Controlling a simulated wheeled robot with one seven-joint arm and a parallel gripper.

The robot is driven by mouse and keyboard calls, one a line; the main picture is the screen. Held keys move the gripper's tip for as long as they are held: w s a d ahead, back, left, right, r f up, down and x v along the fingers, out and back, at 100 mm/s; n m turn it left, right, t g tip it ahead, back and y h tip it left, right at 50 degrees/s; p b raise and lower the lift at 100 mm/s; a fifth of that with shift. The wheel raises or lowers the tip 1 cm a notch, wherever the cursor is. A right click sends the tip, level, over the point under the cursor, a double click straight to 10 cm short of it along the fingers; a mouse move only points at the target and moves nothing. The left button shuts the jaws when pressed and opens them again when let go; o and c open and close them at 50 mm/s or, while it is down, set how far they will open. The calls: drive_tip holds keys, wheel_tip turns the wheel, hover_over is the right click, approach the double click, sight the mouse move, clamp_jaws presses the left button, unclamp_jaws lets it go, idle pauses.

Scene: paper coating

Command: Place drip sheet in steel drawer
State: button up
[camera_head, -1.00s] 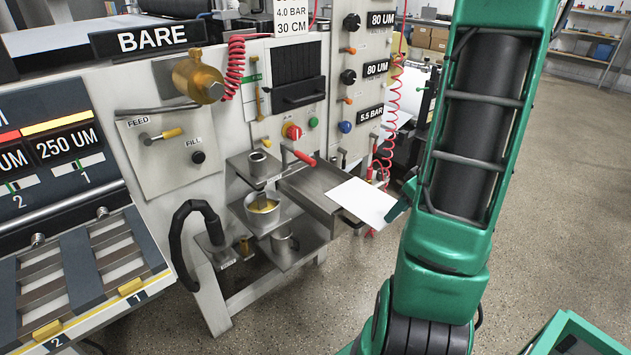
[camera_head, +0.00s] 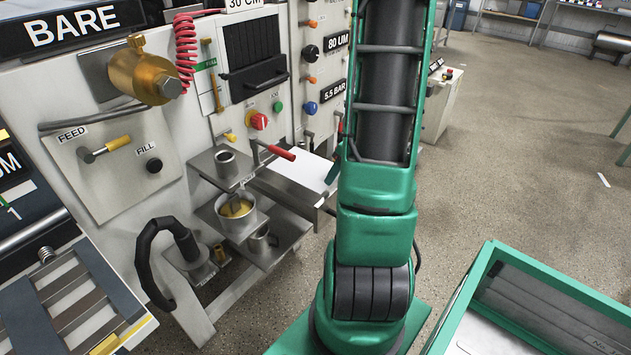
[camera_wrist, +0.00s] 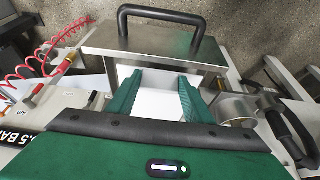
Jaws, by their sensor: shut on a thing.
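The drip sheet is a flat white sheet (camera_head: 304,170), seen over the steel drawer in the head view. In the wrist view the white sheet (camera_wrist: 158,104) lies between the green fingers of my gripper (camera_wrist: 157,84), which is shut on it. The steel drawer (camera_head: 282,194) is pulled out from the white machine, low and just left of my arm. In the wrist view its steel front (camera_wrist: 150,42) with a black handle is just beyond the fingertips. My arm hides part of the drawer and most of my gripper in the head view. I cannot tell whether the sheet touches the drawer floor.
A red-handled lever (camera_head: 275,152) sticks out above the drawer. Left of it, steel shelves hold a cup of yellow liquid (camera_head: 237,208) and a steel mug (camera_head: 262,240). A green-framed case (camera_head: 480,275) is at lower right. The floor on the right is open.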

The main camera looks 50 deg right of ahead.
sight(322, 173)
drive_tip(key=w+f, duration=0.1)
drive_tip(key=w, duration=0.1)
drive_tip(key=w+f, duration=0.1)
drive_tip(key=w, duration=0.1)
drive_tip(key=w+f, duration=0.1)
drive_tip(key=shift+w+d+f, duration=0.15)
drive_tip(key=shift+w+f, duration=0.15)
drive_tip(key=shift+w, duration=0.1)
drive_tip(key=shift+f, duration=2.05)
drive_tip(key=o, duration=1)
drive_tip(key=shift+o, duration=0.2)
